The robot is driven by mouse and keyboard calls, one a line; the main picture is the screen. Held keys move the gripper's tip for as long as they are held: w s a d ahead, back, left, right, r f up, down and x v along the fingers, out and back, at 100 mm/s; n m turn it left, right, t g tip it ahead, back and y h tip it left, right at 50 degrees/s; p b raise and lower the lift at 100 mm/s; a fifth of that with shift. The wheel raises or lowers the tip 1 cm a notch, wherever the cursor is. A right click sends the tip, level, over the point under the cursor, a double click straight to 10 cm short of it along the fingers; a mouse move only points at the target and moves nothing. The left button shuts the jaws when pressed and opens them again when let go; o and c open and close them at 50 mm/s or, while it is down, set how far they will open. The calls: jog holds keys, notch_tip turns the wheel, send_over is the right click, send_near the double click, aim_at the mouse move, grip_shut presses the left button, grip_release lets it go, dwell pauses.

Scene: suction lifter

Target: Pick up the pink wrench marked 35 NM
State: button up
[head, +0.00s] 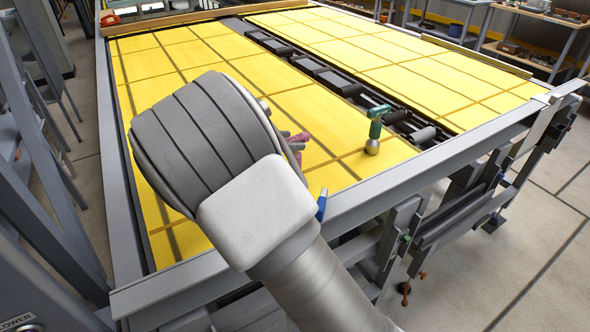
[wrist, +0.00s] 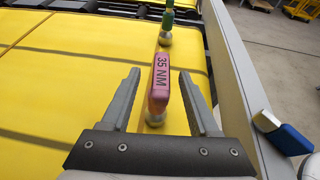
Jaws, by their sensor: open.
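The pink wrench marked 35 NM (wrist: 159,80) shows in the wrist view, its labelled end facing me. It stands over the yellow panel, with a pale round part under it. My gripper (wrist: 160,85) is open, with one finger on each side of the wrench's labelled end. I see a gap on both sides, and the fingers do not appear to touch it. In the head view only a small pink part of the wrench (head: 299,137) shows past my arm, which hides the rest and my fingers.
A green-handled tool (head: 376,120) stands on the panel beyond the wrench; it also shows in the wrist view (wrist: 168,20). A grey rail (wrist: 236,80) runs close on the right, with a blue-and-white item (wrist: 283,133) beside it. Yellow panels (head: 180,60) spread to the left.

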aim_at(304, 140)
jog(key=shift+x, duration=2.8)
jog(key=shift+s, duration=0.1)
grip_shut()
